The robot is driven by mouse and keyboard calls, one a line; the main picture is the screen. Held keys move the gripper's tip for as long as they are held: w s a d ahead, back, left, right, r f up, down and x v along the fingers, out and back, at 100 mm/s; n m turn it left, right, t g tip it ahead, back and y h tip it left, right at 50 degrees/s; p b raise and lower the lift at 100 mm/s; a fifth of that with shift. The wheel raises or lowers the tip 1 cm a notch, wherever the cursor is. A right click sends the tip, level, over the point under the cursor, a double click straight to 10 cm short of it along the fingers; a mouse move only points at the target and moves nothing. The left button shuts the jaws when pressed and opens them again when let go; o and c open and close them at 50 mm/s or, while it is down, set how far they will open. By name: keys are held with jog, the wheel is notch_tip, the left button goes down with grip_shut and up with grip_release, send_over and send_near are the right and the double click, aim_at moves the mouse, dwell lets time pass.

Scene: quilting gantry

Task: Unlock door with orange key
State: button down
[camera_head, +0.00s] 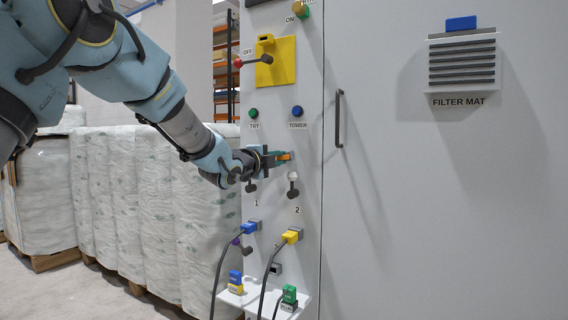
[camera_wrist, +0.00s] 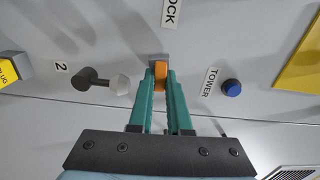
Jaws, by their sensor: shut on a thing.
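My gripper (camera_head: 277,158) is shut on the orange key (camera_head: 284,156) in front of the panel of the grey cabinet. In the wrist view the orange key (camera_wrist: 160,75) sits between the teal fingertips of my gripper (camera_wrist: 160,82), pointing at the panel. A small grey lock (camera_wrist: 158,58) shows right at the key's tip, below a label ending in "OCK". I cannot tell how far the key is in it. The cabinet door (camera_head: 440,200) is closed, with a dark vertical handle (camera_head: 338,118) near its left edge.
Near the key are a blue TOWER button (camera_head: 297,111) and a lever marked 2 (camera_head: 292,185). A yellow switch plate (camera_head: 276,62) is above. Blue (camera_head: 250,227) and yellow (camera_head: 291,236) cabled plugs are below. Wrapped bales (camera_head: 150,205) stand at left.

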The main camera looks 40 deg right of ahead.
jog(key=shift+f+m+b, duration=0.15)
jog(key=shift+m+b, duration=0.45)
jog(key=shift+b, duration=0.05)
jog(key=c, duration=0.8)
grip_release()
